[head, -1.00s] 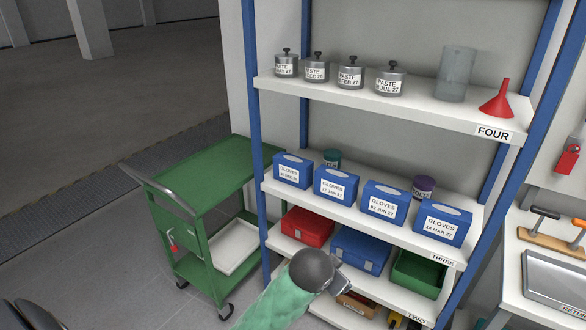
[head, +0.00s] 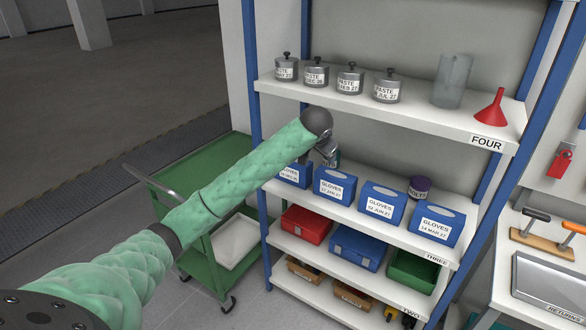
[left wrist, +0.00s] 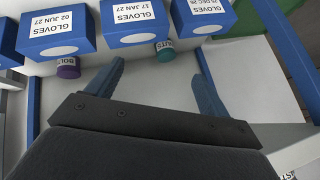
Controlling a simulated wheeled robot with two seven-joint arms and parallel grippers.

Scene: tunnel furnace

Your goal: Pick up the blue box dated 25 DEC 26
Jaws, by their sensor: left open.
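The blue gloves box dated 25 DEC 26 (head: 291,178) stands at the left end of shelf three, its upper part covered by my left arm in the head view. It also shows at the top right of the left wrist view (left wrist: 202,18), cut off by the frame edge. My left gripper (head: 330,156) is over shelf three, near the 25 DEC 26 and 17 JAN 27 boxes, touching neither as far as I can see. In the left wrist view its two fingers (left wrist: 158,72) are spread and empty. My right gripper is not in view.
Similar blue boxes dated 17 JAN 27 (head: 334,187), 02 JUN 27 (head: 382,205) and 14 MAR 27 (head: 436,225) stand in the same row. A green tin (left wrist: 165,50) and a purple tin (left wrist: 68,68) stand behind. Shelf four (head: 395,116) with paste pots is above.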

